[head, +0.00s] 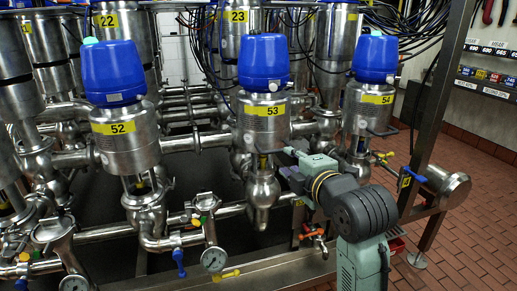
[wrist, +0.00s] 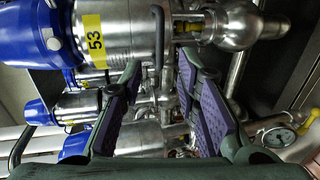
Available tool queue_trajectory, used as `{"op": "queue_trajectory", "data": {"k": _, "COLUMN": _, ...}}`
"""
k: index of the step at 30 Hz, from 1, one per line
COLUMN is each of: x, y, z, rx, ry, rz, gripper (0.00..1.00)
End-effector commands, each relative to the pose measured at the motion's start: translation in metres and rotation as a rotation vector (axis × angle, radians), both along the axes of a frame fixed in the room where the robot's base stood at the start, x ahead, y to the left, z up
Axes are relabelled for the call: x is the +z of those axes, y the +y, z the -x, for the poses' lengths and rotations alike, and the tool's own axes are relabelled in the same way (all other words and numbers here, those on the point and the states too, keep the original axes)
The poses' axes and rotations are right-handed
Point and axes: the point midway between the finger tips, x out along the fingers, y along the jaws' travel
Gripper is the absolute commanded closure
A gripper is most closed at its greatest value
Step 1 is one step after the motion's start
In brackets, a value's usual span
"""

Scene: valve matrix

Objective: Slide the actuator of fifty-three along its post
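The actuator of fifty-three (head: 263,127) is an upright steel cylinder with a blue cap (head: 265,62) and a yellow 53 label. It stands in the middle of the head view, over a short post section and a rounded valve body (head: 262,188). In the wrist view the actuator (wrist: 125,32) lies sideways along the top, its cap at the left and the exposed post section (wrist: 187,24) right of it. My gripper (wrist: 160,70) is open, its purple-padded fingers apart, with nothing held. In the head view my gripper (head: 286,167) is just right of and below the actuator; its fingertips are partly hidden.
Valve 52 (head: 125,140) stands to the left and valve 54 (head: 368,108) to the right, close behind my arm. Horizontal steel pipes (head: 195,142) link them. Gauges (head: 214,259) stick out at lower left. A dark upright frame post (head: 437,120) stands at right. Open tiled floor (head: 470,220) lies beyond.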

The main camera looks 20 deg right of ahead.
Motion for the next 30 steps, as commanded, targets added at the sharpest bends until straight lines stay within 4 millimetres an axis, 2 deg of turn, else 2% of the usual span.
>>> {"op": "queue_trajectory", "data": {"k": 16, "x": -0.018, "y": 0.004, "z": -0.089, "rx": 0.002, "ry": 0.001, "rz": -0.004, "gripper": 0.70}}
{"op": "queue_trajectory", "data": {"k": 21, "x": -0.021, "y": 0.005, "z": -0.101, "rx": 0.002, "ry": -0.001, "rz": -0.002, "gripper": 0.70}}
{"op": "queue_trajectory", "data": {"k": 30, "x": -0.022, "y": 0.005, "z": -0.103, "rx": 0.002, "ry": -0.001, "rz": -0.002, "gripper": 0.70}}
